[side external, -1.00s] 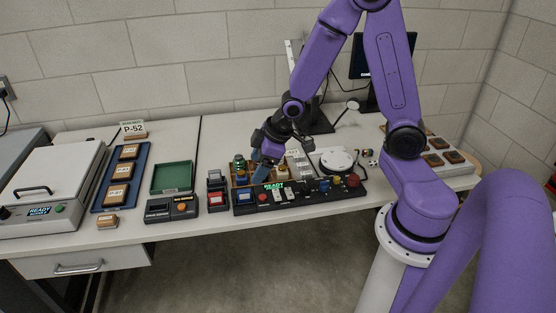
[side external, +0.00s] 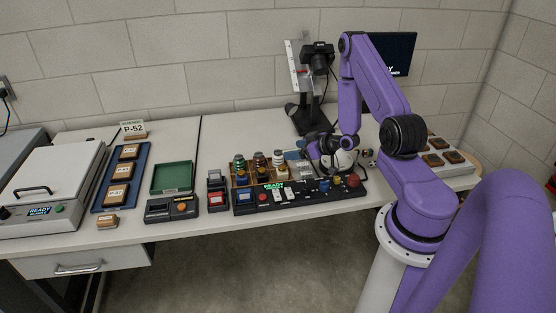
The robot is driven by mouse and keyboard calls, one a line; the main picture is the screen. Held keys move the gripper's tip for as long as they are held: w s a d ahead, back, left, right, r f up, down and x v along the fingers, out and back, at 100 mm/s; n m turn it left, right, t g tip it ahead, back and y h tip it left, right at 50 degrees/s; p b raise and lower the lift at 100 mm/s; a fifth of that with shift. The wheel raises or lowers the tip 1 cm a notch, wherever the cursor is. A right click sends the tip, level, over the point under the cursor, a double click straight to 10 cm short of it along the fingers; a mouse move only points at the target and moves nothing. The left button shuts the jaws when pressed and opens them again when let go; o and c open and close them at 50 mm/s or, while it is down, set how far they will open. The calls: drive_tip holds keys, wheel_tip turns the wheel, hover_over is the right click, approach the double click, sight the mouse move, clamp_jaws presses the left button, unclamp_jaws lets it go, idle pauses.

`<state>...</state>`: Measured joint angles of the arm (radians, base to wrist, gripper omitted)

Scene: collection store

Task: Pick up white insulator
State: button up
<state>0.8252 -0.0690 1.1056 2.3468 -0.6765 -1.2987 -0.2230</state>
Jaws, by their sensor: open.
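A white insulator (side external: 279,159) stands upright at the right end of the back row in a small wooden rack (side external: 231,176). A green insulator (side external: 239,163) and a brown insulator (side external: 259,161) stand to its left in the same row. Smaller dark and pale pieces stand in front of them. My gripper (side external: 314,154) is open, to the right of the rack and above the white round turntable (side external: 341,166), apart from the white insulator. Its fingertips are small and dark, and I cannot see anything between them.
A black control panel (side external: 300,196) with buttons runs along the front of the rack. A black camera stand (side external: 312,122) rises behind. A green tray (side external: 172,178), a blue tray (side external: 107,202) and a white lidded machine (side external: 45,185) are at the left.

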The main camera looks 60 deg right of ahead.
sight(279, 152)
drive_tip(key=shift+x, duration=3.75)
drive_tip(key=shift+d, duration=0.1)
drive_tip(key=c, duration=1.2)
